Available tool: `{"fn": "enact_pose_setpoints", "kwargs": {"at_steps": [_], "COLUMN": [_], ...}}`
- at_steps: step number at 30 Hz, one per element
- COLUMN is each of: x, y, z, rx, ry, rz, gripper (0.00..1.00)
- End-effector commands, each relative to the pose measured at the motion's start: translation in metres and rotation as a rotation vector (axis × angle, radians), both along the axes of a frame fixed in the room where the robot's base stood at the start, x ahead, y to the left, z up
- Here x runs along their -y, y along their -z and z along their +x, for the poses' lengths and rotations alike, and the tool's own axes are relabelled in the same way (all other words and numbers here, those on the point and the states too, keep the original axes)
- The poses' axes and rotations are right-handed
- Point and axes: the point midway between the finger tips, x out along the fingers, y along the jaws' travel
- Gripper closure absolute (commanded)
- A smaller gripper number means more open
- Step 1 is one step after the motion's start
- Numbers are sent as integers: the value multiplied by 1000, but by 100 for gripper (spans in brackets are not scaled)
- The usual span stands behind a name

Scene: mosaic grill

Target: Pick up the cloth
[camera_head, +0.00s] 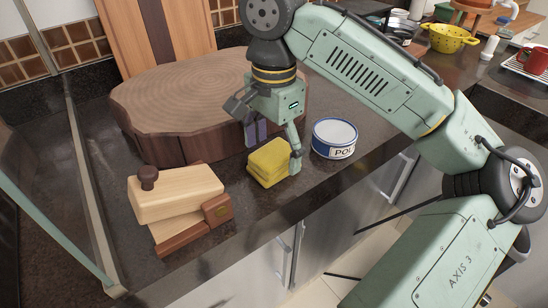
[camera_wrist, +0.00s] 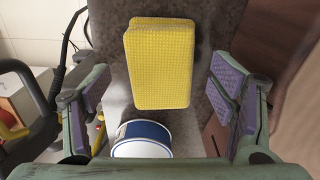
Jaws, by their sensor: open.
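The cloth (camera_head: 267,163) is a folded yellow, waffle-textured stack lying on the dark countertop, near its front edge. In the wrist view the cloth (camera_wrist: 160,62) sits between and beyond my two finger pads. My gripper (camera_head: 277,148) is open, with one finger at the right side of the cloth and the other behind its upper left. In the wrist view my gripper (camera_wrist: 165,100) shows its purple pads wide apart, with visible gaps to the cloth on both sides. Nothing is held.
A round white and blue tin (camera_head: 335,139) stands just right of the cloth. A large round wooden block (camera_head: 150,110) is behind it. A wooden box with a dark knob (camera_head: 180,193) lies to the left. The counter's front edge is close.

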Motion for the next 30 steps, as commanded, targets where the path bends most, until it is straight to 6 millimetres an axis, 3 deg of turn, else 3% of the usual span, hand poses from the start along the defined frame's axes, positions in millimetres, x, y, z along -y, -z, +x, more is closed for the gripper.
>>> {"fn": "enact_pose_setpoints", "kwargs": {"at_steps": [6, 13, 30], "x": [0, 0, 0], "y": [22, 23, 23], "z": [0, 0, 0], "rx": [1, 1, 1], "ry": [0, 0, 0], "rz": [-1, 0, -1], "gripper": [22, 22, 60]}}
